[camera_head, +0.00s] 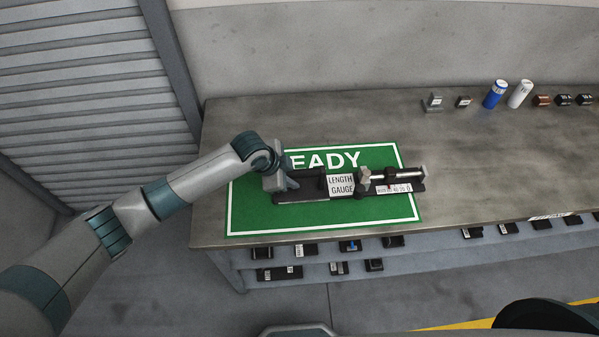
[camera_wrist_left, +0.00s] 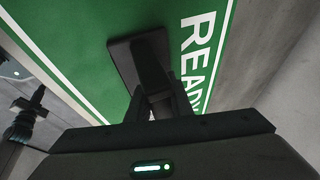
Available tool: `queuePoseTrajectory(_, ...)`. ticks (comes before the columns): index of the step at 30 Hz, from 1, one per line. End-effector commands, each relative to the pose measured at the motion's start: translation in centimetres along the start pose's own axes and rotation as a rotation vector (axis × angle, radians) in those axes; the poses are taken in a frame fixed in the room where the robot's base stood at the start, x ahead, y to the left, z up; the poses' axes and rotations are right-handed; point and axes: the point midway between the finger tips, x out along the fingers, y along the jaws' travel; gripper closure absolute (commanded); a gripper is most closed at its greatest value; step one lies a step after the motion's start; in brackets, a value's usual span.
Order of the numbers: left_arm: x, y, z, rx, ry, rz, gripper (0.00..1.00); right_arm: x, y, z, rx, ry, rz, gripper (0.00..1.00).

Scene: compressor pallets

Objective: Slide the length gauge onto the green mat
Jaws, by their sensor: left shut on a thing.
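The length gauge (camera_head: 341,184) is a long black fixture with a white label and a small scale. It lies across the green mat (camera_head: 262,216), which has a white border and the word READY. The gauge's right end reaches to about the mat's right border, slightly past it in the picture. My left gripper (camera_head: 284,183) is at the gauge's left end, shut on it. In the left wrist view the fingers (camera_wrist_left: 160,102) meet a dark part of the gauge (camera_wrist_left: 140,58) above the green mat (camera_wrist_left: 85,30). The exact grip is hard to see. My right gripper is out of view.
The grey workbench (camera_head: 480,170) is clear right of the mat. Along its back right stand a blue can (camera_head: 495,94), a white can (camera_head: 520,93) and several small blocks. A shelf (camera_head: 405,258) with small dark items runs below the front edge.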

Motion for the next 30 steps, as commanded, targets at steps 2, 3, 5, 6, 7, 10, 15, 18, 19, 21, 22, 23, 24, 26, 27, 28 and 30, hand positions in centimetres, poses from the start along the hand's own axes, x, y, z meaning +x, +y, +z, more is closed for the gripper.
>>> queuePoseTrajectory(2,0.0,0.0,0.0,0.0,0.0,0.0,1.0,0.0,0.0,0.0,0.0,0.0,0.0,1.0)
queuePoseTrajectory(3,0.0,0.0,0.0,0.0,0.0,0.0,1.0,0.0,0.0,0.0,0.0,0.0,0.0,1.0)
queuePoseTrajectory(5,0.0,0.0,0.0,0.0,0.0,0.0,1.0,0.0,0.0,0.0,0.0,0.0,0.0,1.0)
queuePoseTrajectory(6,0.0,0.0,0.0,0.0,0.0,0.0,1.0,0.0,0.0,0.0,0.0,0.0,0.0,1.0)
queuePoseTrajectory(7,0.0,0.0,0.0,0.0,0.0,0.0,1.0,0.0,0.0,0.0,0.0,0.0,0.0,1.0)
queuePoseTrajectory(10,0.0,0.0,0.0,0.0,0.0,0.0,1.0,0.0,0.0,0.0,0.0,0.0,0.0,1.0)
queuePoseTrajectory(15,-0.1,0.0,0.3,-0.001,-0.001,0.0,1.0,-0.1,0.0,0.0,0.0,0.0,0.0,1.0)
queuePoseTrajectory(18,-0.4,0.0,0.8,-0.001,-0.002,0.001,1.0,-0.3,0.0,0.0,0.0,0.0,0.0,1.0)
queuePoseTrajectory(19,-0.5,0.0,1.1,-0.001,-0.002,0.001,1.0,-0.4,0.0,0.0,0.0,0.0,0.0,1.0)
queuePoseTrajectory(21,-0.7,0.0,1.6,-0.002,-0.003,0.001,1.0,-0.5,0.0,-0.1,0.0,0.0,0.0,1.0)
queuePoseTrajectory(22,-0.8,0.0,1.9,-0.002,-0.003,0.001,1.0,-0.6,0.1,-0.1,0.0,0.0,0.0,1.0)
queuePoseTrajectory(23,-0.8,0.0,2.1,-0.002,-0.003,0.001,1.0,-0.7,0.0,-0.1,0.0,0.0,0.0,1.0)
queuePoseTrajectory(24,-1.0,-0.1,2.4,-0.002,-0.003,0.001,1.0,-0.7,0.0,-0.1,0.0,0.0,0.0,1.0)
queuePoseTrajectory(26,-1.2,-0.1,2.9,-0.002,-0.004,0.0,1.0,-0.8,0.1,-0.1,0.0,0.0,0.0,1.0)
queuePoseTrajectory(27,-1.3,-0.1,3.2,-0.002,-0.004,0.0,1.0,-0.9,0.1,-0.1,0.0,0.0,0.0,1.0)
queuePoseTrajectory(28,-1.3,-0.1,3.4,-0.001,-0.004,0.0,1.0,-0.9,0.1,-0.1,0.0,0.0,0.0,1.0)
queuePoseTrajectory(30,-1.5,-0.1,4.0,-0.001,-0.003,0.0,1.0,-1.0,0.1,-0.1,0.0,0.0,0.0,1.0)
